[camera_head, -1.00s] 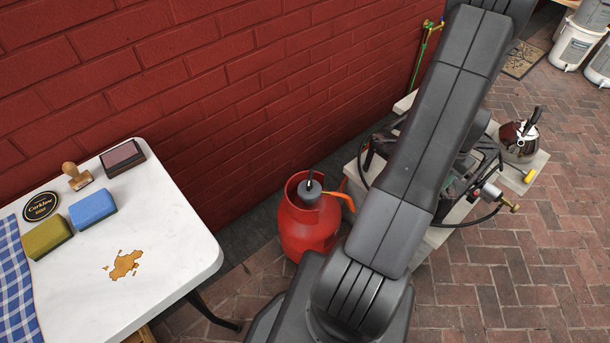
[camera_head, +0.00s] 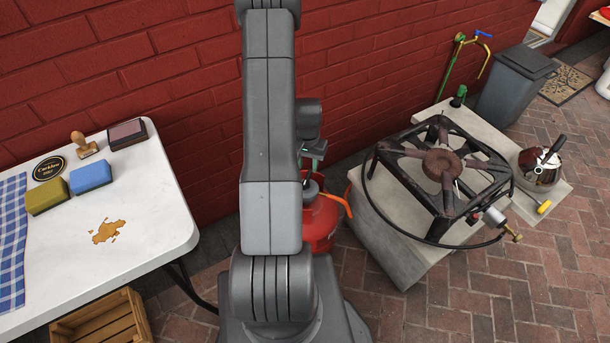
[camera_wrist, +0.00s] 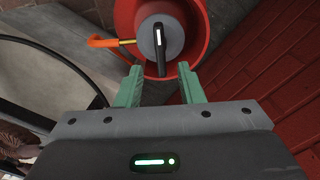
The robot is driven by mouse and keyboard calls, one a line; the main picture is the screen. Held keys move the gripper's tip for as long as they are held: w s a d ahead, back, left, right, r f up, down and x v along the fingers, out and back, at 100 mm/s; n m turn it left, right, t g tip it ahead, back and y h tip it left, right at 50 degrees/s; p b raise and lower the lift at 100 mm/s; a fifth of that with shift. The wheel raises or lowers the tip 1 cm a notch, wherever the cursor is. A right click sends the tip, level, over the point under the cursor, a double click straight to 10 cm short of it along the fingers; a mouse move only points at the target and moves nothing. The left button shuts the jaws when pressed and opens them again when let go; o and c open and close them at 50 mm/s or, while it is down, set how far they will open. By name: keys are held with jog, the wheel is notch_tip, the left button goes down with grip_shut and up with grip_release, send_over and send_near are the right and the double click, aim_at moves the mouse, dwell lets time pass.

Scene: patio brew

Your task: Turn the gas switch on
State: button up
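A red gas bottle (camera_head: 318,226) stands on the ground by the brick wall, partly hidden behind my arm. In the wrist view, its red collar (camera_wrist: 203,40) surrounds a grey round regulator (camera_wrist: 176,45) with a black lever switch (camera_wrist: 157,48). The lever has a white mark and points roughly toward my gripper. An orange hose (camera_wrist: 103,41) leaves the regulator on the left. My gripper (camera_wrist: 164,84) is open and empty, its two green fingers apart, with the lever's end between and beyond the tips. In the head view my gripper (camera_head: 313,158) hangs just above the bottle.
A gas burner stand (camera_head: 443,170) sits on a concrete block (camera_head: 385,236) to the right. A glass pot (camera_head: 540,167) is beside it. A white table (camera_head: 150,205) with sponges and a brown spill stands left, above a wooden crate (camera_head: 103,325).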

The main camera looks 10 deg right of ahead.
aim_at(307, 177)
notch_tip(307, 177, down, 6)
jog(key=shift+f, duration=0.1)
dwell(0.4)
grip_shut()
